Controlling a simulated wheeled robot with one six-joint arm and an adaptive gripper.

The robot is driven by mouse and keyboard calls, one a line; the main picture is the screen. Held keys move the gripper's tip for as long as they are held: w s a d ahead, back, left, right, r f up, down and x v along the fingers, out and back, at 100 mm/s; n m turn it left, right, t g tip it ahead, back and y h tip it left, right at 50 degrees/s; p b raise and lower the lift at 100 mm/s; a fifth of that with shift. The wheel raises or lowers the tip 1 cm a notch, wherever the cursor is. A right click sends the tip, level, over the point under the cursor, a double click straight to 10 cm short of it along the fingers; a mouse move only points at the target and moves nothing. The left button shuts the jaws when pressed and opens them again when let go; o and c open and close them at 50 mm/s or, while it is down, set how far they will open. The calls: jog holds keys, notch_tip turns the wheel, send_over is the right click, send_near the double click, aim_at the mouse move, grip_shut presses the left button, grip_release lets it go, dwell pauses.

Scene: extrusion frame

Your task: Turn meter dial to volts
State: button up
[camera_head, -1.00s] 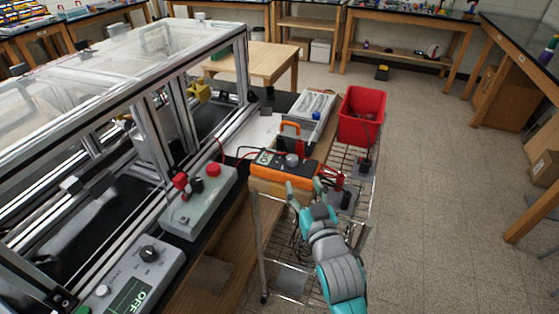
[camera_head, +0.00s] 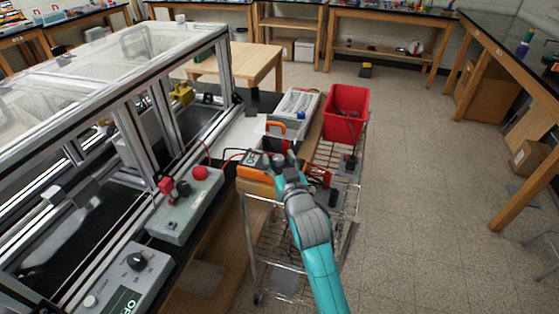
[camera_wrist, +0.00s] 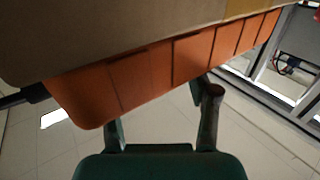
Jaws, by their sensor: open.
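The orange-and-black meter (camera_head: 252,169) lies on the cart's wooden top, with a small display on its left part. Its grey round dial (camera_head: 277,160) is partly covered by my gripper. My gripper (camera_head: 285,160) is open at the right part of the meter, close to the dial. I cannot tell whether it touches the dial. In the wrist view the meter's orange side (camera_wrist: 150,75) fills the upper middle, close in front of my gripper (camera_wrist: 162,110), whose two fingers stand apart. The dial and its markings are not visible there.
Red leads and clips (camera_head: 322,195) lie right of the meter. A red bin (camera_head: 345,112) and a clear case (camera_head: 300,103) stand behind. A grey control box (camera_head: 187,205) with red and black knobs and the extrusion frame (camera_head: 150,130) are at left. The floor at right is open.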

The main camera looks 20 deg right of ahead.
grip_shut()
jog(key=shift+a+m+h, duration=0.1)
jog(key=shift+m+h, duration=0.3)
jog(key=shift+h, duration=0.2)
jog(key=shift+a+m+h, duration=0.1)
jog(key=shift+m+h, duration=0.6)
jog(key=shift+h, duration=0.4)
jog(key=m+g+h, duration=0.1)
jog(key=m+h, duration=0.1)
jog(key=h, duration=0.1)
jog(key=m+g+h, duration=0.2)
jog(key=h, duration=0.1)
jog(key=shift+w+a, duration=0.1)
jog(key=shift+a, duration=0.1)
jog(key=m+g+h, duration=0.5)
jog(key=shift+w+g, duration=0.15)
jog(key=shift+g, duration=0.25)
jog(key=shift+f+m+g+h, duration=0.1)
jog(key=shift+m+g+h, duration=0.3)
